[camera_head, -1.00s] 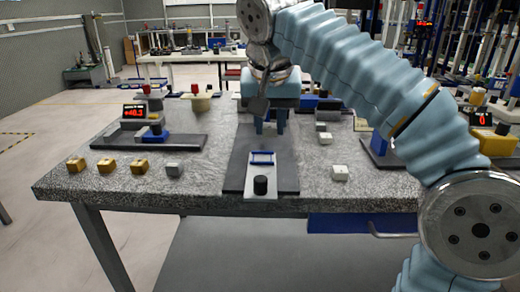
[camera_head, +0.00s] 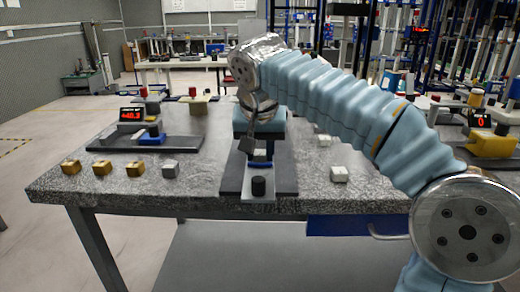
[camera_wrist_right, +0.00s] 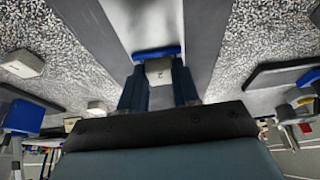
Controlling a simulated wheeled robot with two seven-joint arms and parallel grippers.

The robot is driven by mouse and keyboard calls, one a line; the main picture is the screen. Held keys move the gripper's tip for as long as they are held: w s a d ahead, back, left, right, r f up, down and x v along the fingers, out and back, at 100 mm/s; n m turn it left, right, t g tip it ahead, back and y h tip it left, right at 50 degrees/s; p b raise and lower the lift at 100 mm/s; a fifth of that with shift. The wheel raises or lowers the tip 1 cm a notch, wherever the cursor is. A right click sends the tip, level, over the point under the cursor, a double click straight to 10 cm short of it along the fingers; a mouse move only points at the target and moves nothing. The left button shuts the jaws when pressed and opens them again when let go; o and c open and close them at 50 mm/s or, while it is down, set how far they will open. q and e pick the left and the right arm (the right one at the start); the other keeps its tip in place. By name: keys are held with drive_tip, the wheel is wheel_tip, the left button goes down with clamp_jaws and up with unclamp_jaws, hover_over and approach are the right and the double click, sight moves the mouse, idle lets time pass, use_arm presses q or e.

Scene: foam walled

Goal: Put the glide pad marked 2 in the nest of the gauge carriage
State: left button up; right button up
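The gauge carriage (camera_head: 258,195) is a light plate with a black knob (camera_head: 258,186), on a dark base (camera_head: 285,182). Its blue-framed nest (camera_head: 262,164) is partly hidden behind my right gripper (camera_head: 258,154). In the right wrist view, my right gripper (camera_wrist_right: 158,88) has its dark blue fingers on both sides of a pale glide pad marked 2 (camera_wrist_right: 158,68). The fingers appear shut on the pad. The pad is right at the blue nest edge (camera_wrist_right: 157,53); I cannot tell if it is seated. My left gripper is not in view.
White pads (camera_head: 339,174) (camera_head: 323,140) lie right of the base.

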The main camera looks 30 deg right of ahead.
drive_tip(key=o, duration=0.4)
drive_tip(key=shift+r, duration=0.1)
drive_tip(key=shift+r, duration=0.3)
drive_tip(key=shift+p+v, duration=1.4)
drive_tip(key=shift+v, duration=4.35)
